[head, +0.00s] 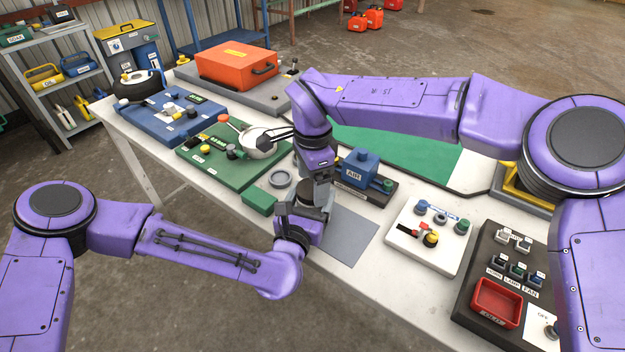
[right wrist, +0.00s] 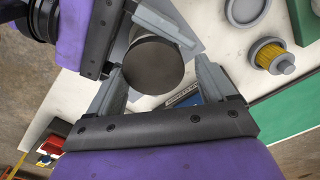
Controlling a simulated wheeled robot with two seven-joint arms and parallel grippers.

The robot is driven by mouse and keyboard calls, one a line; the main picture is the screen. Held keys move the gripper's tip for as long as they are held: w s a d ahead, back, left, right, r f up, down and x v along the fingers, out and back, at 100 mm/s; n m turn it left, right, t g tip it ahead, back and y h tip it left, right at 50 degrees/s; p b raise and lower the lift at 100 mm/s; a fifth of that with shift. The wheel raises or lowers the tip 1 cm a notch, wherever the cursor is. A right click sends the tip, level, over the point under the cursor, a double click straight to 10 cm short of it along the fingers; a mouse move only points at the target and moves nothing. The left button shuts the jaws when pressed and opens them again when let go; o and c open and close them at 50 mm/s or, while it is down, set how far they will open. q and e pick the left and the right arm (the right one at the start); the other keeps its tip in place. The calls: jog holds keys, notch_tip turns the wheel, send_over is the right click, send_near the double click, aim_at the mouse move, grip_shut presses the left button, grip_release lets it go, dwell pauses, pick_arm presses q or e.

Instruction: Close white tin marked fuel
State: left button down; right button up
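A round can with a dark flat top (head: 308,191), probably the tin, stands between my two grippers; its pale side shows in the right wrist view (right wrist: 158,88). No fuel marking is visible. My left gripper (head: 300,210) reaches it from the front, its fingers around the can; whether they press on it is hidden. My right gripper (right wrist: 160,66) is open above it, pointing down, with the can's top between its fingers and a gap on the right side. A shallow grey round dish (head: 281,178), possibly a lid, lies to the left on the table.
A blue AIR block (head: 358,166) stands close right of my right gripper. A green board (head: 226,160) and green block (head: 259,201) lie left. A yellow filter (right wrist: 268,52) is near the dish.

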jog(key=shift+s+d+f, duration=0.1)
jog(key=shift+s+f, duration=0.2)
jog(key=shift+f, duration=0.15)
notch_tip(320, 180, up, 5)
jog(key=shift+w, duration=0.25)
jog(key=shift+c, duration=0.4)
jog(key=r+n, duration=0.1)
jog(key=r, duration=0.1)
jog(key=r+n, duration=0.1)
jog(key=r, duration=0.1)
jog(key=shift+w+a+n, duration=0.1)
jog(key=shift+a+n, duration=0.1)
jog(key=shift+n, duration=0.2)
jog(key=shift+a+r+n, duration=0.1)
jog(key=shift+r+n, duration=0.05)
jog(key=shift+n, duration=1.65)
jog(key=shift+s, duration=0.2)
